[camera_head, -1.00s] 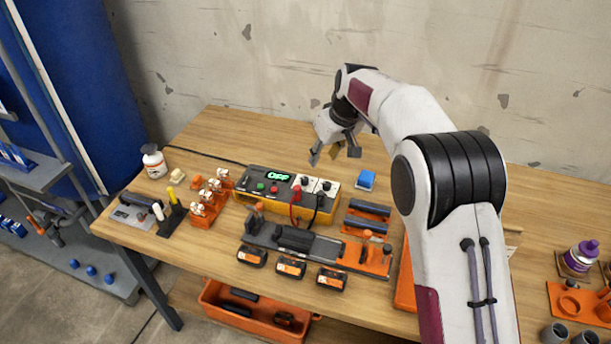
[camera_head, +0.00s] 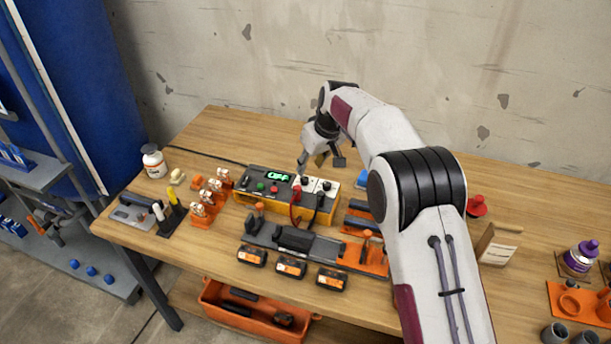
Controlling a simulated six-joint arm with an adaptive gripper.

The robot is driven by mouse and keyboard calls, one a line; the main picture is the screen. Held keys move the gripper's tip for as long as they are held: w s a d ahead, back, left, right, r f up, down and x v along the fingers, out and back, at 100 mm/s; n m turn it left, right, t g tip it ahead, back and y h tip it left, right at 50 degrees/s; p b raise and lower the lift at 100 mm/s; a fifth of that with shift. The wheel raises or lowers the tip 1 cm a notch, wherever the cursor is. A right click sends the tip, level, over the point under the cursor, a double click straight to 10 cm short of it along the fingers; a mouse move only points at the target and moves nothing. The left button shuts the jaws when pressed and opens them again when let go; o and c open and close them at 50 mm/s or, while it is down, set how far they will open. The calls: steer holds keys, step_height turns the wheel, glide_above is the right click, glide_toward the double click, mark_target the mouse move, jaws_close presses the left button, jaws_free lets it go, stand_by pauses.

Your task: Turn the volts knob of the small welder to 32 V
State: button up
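The small welder (camera_head: 262,198) is a grey and yellow box on the wooden table. Its lit green display (camera_head: 279,177) seems to read "OFF". Its top has a green and a red button, and at the right a pale panel (camera_head: 317,186) with small dark knobs; their labels and settings are too small to read. A red and a black lead come out of its front. My gripper (camera_head: 325,161) is in the air just above and behind the welder's right end, pointing down. Its fingers are spread apart with nothing seen between them.
A grey tool tray (camera_head: 292,240) and several batteries lie in front. A white bottle (camera_head: 154,161) stands at the back left.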

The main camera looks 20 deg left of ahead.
mark_target(304, 178)
steer(key=shift+x, duration=3.55)
jaws_close()
